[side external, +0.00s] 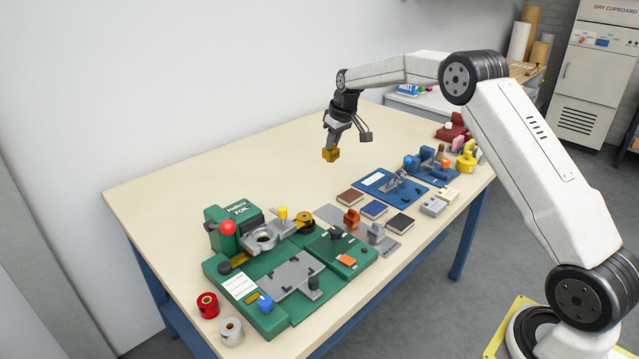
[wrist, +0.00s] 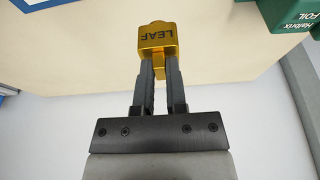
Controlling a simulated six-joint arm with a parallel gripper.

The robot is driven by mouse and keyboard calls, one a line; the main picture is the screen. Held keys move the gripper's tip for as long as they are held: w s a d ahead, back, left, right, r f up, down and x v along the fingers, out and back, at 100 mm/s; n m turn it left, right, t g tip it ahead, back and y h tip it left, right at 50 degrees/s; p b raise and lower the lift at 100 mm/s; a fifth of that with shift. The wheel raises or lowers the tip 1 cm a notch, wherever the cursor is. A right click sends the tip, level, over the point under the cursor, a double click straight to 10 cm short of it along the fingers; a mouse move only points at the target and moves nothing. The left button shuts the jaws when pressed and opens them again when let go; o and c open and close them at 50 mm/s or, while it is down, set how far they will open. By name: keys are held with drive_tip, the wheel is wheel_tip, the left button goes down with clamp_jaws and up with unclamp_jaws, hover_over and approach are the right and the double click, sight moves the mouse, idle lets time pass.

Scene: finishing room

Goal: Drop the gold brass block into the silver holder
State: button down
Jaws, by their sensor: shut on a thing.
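My gripper (side external: 333,146) is shut on the gold brass block (side external: 331,155) and holds it in the air above the table. In the wrist view the block (wrist: 158,38) sits between the fingertips of my gripper (wrist: 159,65), with the word LEAF on its face, upside down in the picture. The silver holder (side external: 283,238) is a flat metal piece with a round opening, on the green foil machine (side external: 241,219) at the table's left front. The block is up and to the right of the holder in the side view, well apart from it.
A red ball knob (side external: 228,227) and a yellow knob (side external: 282,212) stand close to the holder. Red (side external: 208,304) and silver rolls (side external: 231,331) lie at the front. Small books (side external: 374,209) and a blue plate (side external: 372,180) lie right of the machine. The table's back left (side external: 220,180) is clear.

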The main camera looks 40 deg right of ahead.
drive_tip(key=s+a+n+y, duration=0.1)
drive_tip(key=a+n, duration=0.4)
drive_tip(key=a, duration=2)
drive_tip(key=f, duration=0.5)
drive_tip(key=shift+s+f, duration=0.15)
drive_tip(key=shift+s, duration=0.05)
drive_tip(key=shift+f, duration=0.1)
drive_tip(key=shift+f, duration=2.75)
drive_tip(key=shift+f, duration=0.65)
drive_tip(key=c, duration=1)
unclamp_jaws()
drive_tip(key=shift+o, duration=0.2)
drive_tip(key=shift+f, duration=0.1)
